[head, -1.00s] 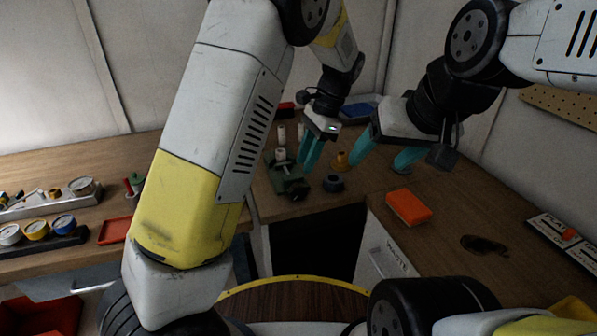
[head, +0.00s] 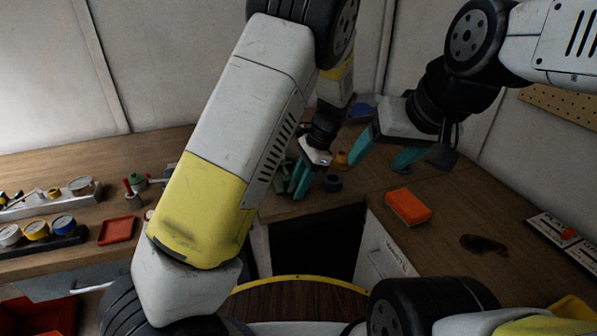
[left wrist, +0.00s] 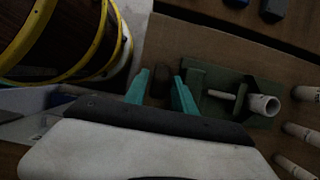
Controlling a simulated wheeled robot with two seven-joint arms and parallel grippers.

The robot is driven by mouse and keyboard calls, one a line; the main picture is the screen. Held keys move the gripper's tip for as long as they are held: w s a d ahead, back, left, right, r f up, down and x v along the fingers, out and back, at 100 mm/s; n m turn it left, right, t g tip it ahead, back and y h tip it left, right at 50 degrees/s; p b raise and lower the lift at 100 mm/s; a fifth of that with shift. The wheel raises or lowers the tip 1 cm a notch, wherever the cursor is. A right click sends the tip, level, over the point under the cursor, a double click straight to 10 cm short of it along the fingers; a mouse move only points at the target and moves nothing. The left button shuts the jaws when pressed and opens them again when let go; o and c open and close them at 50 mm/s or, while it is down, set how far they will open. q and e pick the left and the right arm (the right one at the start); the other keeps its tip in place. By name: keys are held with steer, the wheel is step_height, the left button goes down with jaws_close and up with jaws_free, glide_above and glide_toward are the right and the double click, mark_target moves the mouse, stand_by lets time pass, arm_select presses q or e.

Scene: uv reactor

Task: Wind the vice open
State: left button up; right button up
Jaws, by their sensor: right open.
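The green vice (left wrist: 195,80) shows in the left wrist view, with a pale rod and a white tube (left wrist: 263,106) at its right part. I cannot tell whether the tube is clamped. A dark brown block-like part (left wrist: 160,84), perhaps the vice's handle, lies between the teal fingers of my left gripper (left wrist: 160,92). The fingers are apart, with small gaps beside that part. In the head view my left gripper (head: 301,180) is low at the vice and hides most of it. My right gripper (head: 384,156) is open and empty, up and to the right.
An orange block (head: 408,206) lies on the right bench. More white tubes (left wrist: 300,133) stand near the vice. A red tray (head: 117,230) lies on the left bench.

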arm_select(q)
jaws_close()
steer(key=shift+a+h, duration=0.1)
steer(key=shift+h, duration=0.2)
steer(key=h, duration=0.1)
steer(key=t+h, duration=0.1)
steer(key=h, duration=0.1)
steer(key=shift+s+a+r, duration=0.1)
steer(key=shift+a, duration=0.3)
steer(key=shift+a+t+h, duration=0.2)
steer(key=shift+t+h, duration=0.4)
steer(key=shift+h, duration=0.8)
steer(key=shift+s, duration=0.1)
jaws_free()
